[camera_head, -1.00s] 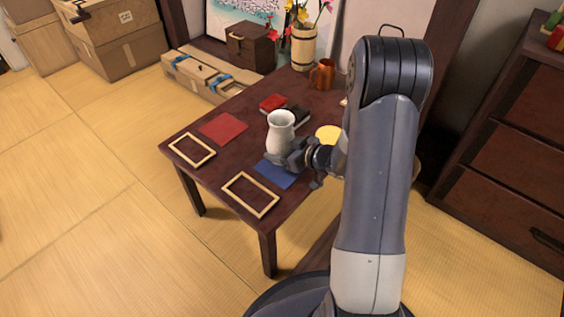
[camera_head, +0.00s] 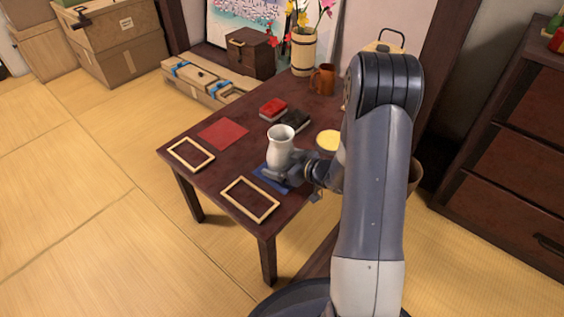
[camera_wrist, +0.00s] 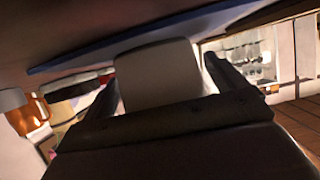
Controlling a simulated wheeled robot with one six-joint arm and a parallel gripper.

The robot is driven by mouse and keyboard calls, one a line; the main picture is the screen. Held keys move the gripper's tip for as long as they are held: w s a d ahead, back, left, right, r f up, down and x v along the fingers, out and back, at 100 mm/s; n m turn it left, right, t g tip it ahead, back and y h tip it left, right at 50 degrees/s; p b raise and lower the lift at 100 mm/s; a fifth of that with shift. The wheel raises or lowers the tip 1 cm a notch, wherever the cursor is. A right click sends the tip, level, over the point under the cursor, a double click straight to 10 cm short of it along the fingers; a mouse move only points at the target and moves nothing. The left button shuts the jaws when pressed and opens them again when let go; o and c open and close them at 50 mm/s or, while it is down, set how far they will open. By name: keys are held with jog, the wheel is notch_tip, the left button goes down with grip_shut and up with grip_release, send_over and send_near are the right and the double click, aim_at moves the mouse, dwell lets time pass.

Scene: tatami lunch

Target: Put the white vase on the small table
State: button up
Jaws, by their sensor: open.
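The white vase (camera_head: 281,150) stands upright on the small dark table (camera_head: 226,171), over the blue mat (camera_head: 263,180) near its front right. It also shows in the wrist view (camera_wrist: 157,68), close up between my fingers. My gripper (camera_head: 280,175) is low at the vase's base, reaching in from the right. In the wrist view my gripper (camera_wrist: 160,76) is open, with one finger on each side of the vase. The vase's foot and part of the blue mat are hidden by the gripper.
Two light wooden frames (camera_head: 249,217) lie on the table's near side. A red mat (camera_head: 223,134), a red book (camera_head: 273,107), a dark book (camera_head: 294,121), a yellow-filled bowl (camera_head: 328,141), an orange mug (camera_head: 322,79) and a flower bucket (camera_head: 303,54) stand around. Tatami is clear at left.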

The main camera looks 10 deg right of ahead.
jog(key=shift+s+d+r+p, duration=0.15)
jog(key=shift+d+r+p, duration=0.05)
jog(key=shift+r+p, duration=0.15)
jog(key=p+v, duration=0.4)
jog(key=v, duration=0.7)
jog(key=shift+s+d+f, duration=0.1)
jog(key=shift+s, duration=0.15)
